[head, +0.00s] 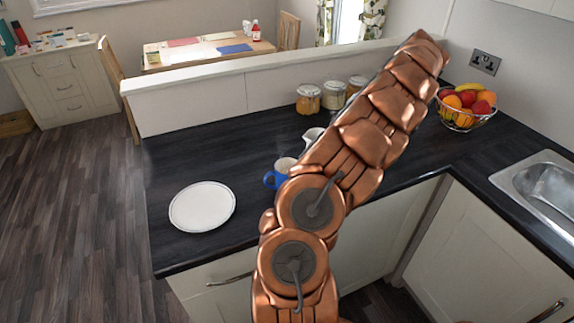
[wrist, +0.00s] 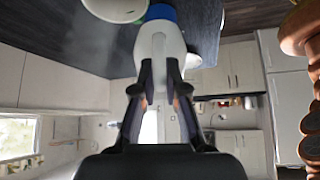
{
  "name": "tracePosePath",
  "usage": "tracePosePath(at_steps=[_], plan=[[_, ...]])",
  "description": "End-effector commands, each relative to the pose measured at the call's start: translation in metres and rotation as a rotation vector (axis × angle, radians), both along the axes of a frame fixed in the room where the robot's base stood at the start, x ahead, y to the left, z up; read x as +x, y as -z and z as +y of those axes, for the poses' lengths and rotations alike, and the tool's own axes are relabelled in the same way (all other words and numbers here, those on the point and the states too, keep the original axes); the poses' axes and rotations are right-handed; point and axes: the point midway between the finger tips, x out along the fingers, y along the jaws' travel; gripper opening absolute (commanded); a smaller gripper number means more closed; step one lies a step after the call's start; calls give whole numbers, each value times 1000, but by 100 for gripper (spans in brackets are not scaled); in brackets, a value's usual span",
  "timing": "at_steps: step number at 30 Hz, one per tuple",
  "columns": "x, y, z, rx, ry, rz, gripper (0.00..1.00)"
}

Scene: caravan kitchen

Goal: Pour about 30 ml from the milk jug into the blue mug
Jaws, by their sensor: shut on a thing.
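The blue mug (head: 270,180) stands on the dark worktop, right of the white plate, with my arm partly in front of it. Its blue side also shows at the top of the wrist view (wrist: 161,12). The white milk jug (head: 312,134) shows only in part behind my arm in the head view. In the wrist view my gripper (wrist: 159,85) is shut on the jug (wrist: 160,42), one finger on each side. The jug overlaps the mug there; I cannot tell its tilt or the gap between them. My fingers are hidden in the head view.
The white plate (head: 202,207) lies on the worktop (head: 190,158) at the left. Several lidded jars (head: 308,99) stand along the low back wall. A fruit bowl (head: 466,117) and the sink (head: 540,185) are at the right. The worktop behind the plate is clear.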

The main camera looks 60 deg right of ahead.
Motion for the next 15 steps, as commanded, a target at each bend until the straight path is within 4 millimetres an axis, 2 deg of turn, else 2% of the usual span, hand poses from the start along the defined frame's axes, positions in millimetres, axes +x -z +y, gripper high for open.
tracePosePath(at_steps=[2, 15], plan=[[-1, -6, -1, 16, 2, -18, 0], [-7, -3, -6, 80, -2, -94, 0]])
